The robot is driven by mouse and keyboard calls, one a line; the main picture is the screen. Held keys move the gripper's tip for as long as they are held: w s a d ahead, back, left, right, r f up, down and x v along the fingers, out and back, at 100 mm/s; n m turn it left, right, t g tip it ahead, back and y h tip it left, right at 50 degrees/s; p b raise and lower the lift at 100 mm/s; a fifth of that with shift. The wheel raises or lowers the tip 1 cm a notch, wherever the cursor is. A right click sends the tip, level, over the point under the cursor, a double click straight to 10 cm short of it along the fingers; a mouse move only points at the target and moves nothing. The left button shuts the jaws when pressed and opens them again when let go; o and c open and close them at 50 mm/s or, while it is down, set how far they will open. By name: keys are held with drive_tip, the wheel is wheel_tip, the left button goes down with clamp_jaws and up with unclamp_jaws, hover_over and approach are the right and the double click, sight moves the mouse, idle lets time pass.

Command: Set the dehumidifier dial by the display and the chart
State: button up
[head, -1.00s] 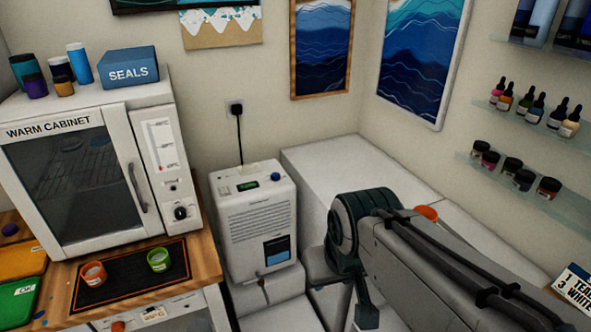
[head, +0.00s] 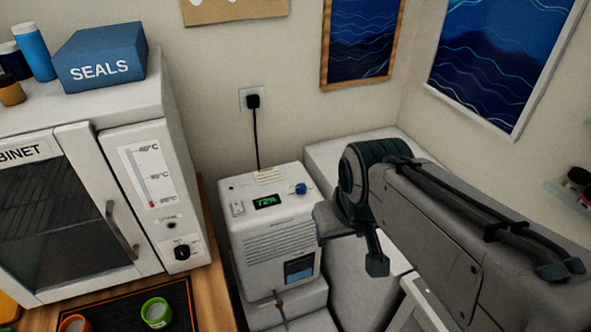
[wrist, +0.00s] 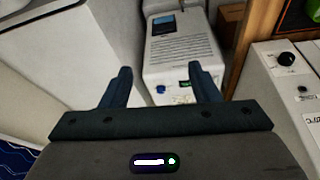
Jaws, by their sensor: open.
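The white dehumidifier (head: 262,240) stands on the floor between the cabinet bench and a white block by the wall. Its green display (head: 267,201) appears to read 72%. The blue dial (head: 299,188) is to the right of the display; its setting is too small to read. A small pale label (head: 268,176) lies behind them; I cannot tell whether it is the chart. In the wrist view, the dehumidifier (wrist: 185,48) appears beyond my open, empty gripper (wrist: 160,70), with the dial (wrist: 160,89) and part of the display (wrist: 184,84) between the fingers.
The warm cabinet (head: 185,140) stands on the bench at left, with a blue SEALS box (head: 105,55) on top. Orange and green cups (head: 156,312) sit on the black mat. A cord runs from the wall socket (head: 252,100) down behind the dehumidifier. My arm fills the right side.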

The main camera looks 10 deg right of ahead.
drive_tip(key=w+r+n+g+b, duration=0.1)
drive_tip(key=w+r+n+b, duration=0.1)
drive_tip(key=w+n, duration=0.75)
drive_tip(key=n+g+b, duration=0.3)
drive_tip(key=n+b, duration=0.2)
drive_tip(key=n, duration=1.4)
hover_over(301, 187)
wheel_tip(301, 187, down, 12)
wheel_tip(301, 187, down, 13)
drive_tip(key=shift+f+p, duration=0.1)
drive_tip(key=shift+p, duration=0.3)
drive_tip(key=c, duration=1)
